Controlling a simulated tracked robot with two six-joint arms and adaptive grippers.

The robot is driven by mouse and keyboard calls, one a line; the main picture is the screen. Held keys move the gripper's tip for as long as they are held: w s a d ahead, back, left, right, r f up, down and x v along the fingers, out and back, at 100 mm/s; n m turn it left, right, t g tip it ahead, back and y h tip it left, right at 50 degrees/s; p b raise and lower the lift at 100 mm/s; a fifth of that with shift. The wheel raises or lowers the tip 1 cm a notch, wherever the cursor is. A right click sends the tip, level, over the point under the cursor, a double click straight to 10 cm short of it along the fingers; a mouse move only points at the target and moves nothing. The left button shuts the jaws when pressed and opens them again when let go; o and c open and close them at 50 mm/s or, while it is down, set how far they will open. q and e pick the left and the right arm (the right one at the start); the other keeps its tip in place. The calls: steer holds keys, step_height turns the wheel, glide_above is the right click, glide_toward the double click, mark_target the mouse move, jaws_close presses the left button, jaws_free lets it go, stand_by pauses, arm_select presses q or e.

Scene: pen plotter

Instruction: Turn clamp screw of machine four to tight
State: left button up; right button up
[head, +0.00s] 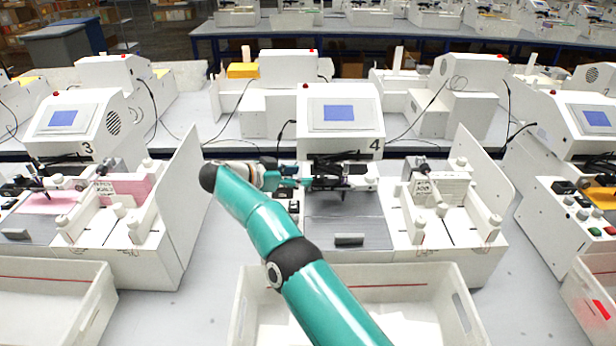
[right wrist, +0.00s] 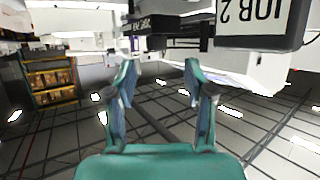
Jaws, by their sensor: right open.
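Machine four (head: 340,105) stands in the middle of the head view, a white body with a blue screen and a "4" on its front. Its dark pen carriage (head: 342,172) sits below the screen, over a grey bed (head: 345,220). I cannot make out the clamp screw clearly among the small dark parts. My right gripper (head: 298,178) is at the left end of the carriage, pointing right; whether it touches anything is unclear. In the right wrist view the two teal fingers (right wrist: 160,78) are apart with nothing between them. My left gripper is not in view.
A white bin (head: 455,310) stands in front of machine four, partly behind my right arm. Machine three (head: 80,125) is at left. White upright panels flank the machine.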

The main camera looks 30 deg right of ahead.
steer(key=shift+a+r, duration=0.2)
steer(key=shift+a, duration=0.45)
